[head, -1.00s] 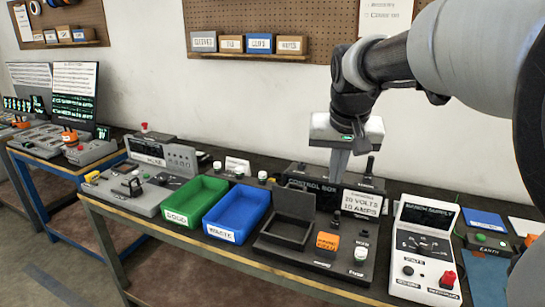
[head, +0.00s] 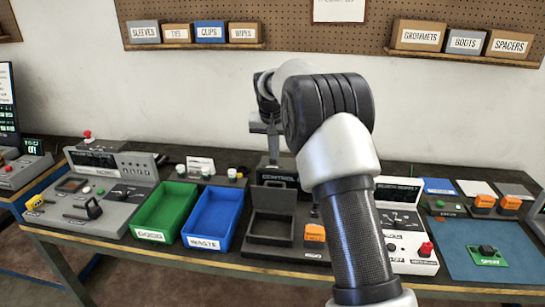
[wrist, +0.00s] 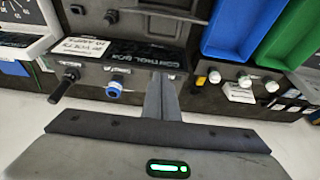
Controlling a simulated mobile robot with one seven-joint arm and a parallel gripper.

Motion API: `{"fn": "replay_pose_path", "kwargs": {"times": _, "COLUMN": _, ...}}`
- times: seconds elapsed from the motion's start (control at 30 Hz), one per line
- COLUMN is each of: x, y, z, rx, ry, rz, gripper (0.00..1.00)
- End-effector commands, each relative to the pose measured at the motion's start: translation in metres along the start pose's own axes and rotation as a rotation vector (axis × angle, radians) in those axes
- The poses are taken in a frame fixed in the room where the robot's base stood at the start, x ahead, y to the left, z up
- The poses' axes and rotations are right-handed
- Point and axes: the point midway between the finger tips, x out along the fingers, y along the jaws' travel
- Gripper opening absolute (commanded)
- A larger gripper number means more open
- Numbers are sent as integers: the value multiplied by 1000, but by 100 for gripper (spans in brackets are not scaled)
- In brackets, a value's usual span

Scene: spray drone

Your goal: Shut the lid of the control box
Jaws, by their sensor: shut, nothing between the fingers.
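The control box (head: 262,251) is a dark unit on the bench, with an open shallow compartment at its front left. Its dark lid (head: 274,200) stands raised at the back of that compartment. A raised rear panel with the white control box lettering (head: 280,178) is behind the lid; the lettering also shows upside down in the wrist view (wrist: 165,55). My gripper (head: 273,160) is shut and empty, pointing down above the rear panel, behind the lid and apart from it. My arm hides the right part of the box. The shut fingers also show in the wrist view (wrist: 160,88).
A blue waste bin (head: 214,220) and a green good bin (head: 164,210) stand left of the box. An orange block (head: 315,233) sits on its right part. The pegboard wall is behind.

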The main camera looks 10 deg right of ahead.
Motion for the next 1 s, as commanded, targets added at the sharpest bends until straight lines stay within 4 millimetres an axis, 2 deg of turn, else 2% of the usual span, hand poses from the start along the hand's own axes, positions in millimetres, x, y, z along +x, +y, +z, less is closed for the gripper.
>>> {"fn": "replay_pose_path", "kwargs": {"times": 0.2, "x": 46, "y": 1, "z": 2, "rx": 0, "ry": -5, "rz": 1, "gripper": 0}}
{"fn": "replay_pose_path", "kwargs": {"times": 0.43, "x": 88, "y": 1, "z": 2, "rx": -1, "ry": -4, "rz": 2, "gripper": 0}}
{"fn": "replay_pose_path", "kwargs": {"times": 0.5, "x": 78, "y": 0, "z": 10, "rx": -2, "ry": -1, "rz": 0, "gripper": 0}}
{"fn": "replay_pose_path", "kwargs": {"times": 0.7, "x": 72, "y": 0, "z": 30, "rx": -2, "ry": -2, "rz": 0, "gripper": 0}}
{"fn": "replay_pose_path", "kwargs": {"times": 1.0, "x": 70, "y": 0, "z": 39, "rx": -1, "ry": -1, "rz": 0, "gripper": 0}}
